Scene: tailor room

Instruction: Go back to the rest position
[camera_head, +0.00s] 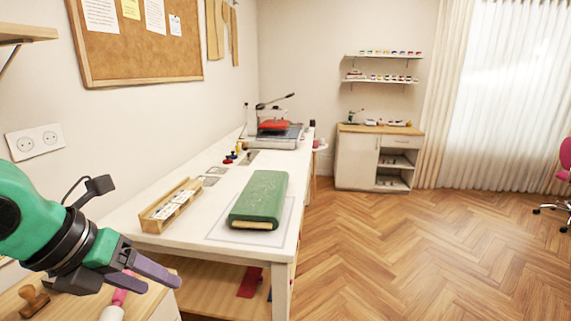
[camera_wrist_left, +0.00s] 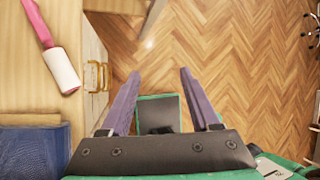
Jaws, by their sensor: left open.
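My left gripper (camera_head: 155,272) comes in from the left in the head view, over the right edge of a small wooden-topped cabinet in the foreground. In the left wrist view its two purple fingers (camera_wrist_left: 158,100) stand apart with nothing between them. Below them that view shows the herringbone floor and a green and dark part that I cannot make out. My right gripper is in neither view.
The near cabinet top (camera_head: 60,305) bears a wooden stamp (camera_head: 33,300) and a pink-handled lint roller (camera_wrist_left: 62,68). The white table (camera_head: 130,215) beyond holds a green fabric bolt (camera_head: 262,195), a wooden tray (camera_head: 170,205) and a press (camera_head: 275,130).

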